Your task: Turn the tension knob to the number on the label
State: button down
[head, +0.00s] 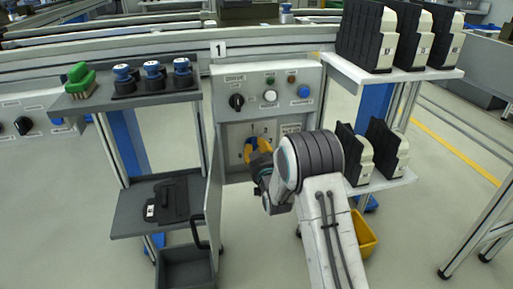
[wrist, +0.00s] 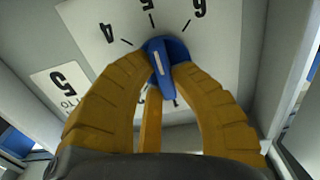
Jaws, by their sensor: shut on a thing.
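The tension knob (wrist: 166,60) is blue with a white pointer line and sits on a white dial plate (wrist: 224,60). The figures 4, 5 and 6 show around its upper side, the 5 cut by the picture edge. The pointer line aims roughly at the tick of the 5. A white label (wrist: 62,88) with a large 5 is left of the dial. My gripper (wrist: 165,72) has its yellow fingers shut on the knob. The fingers hide the dial's lower part. In the head view, my gripper (head: 258,148) reaches into the open cabinet, hiding the knob.
The cabinet door (head: 213,190) stands open at the left of my gripper. Above is a control panel (head: 268,90) with a black switch and buttons. A shelf (head: 130,101) with blue-topped knobs is left; shelves (head: 395,72) of black and white units are right. A yellow bin (head: 364,235) is below.

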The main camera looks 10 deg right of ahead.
jog(key=shift+a, duration=0.15)
jog(key=c, duration=1.1)
grip_release()
jog(key=shift+o, duration=0.2)
jog(key=shift+s, duration=0.1)
jog(key=s, duration=1.1)
jog(key=shift+s, duration=0.35)
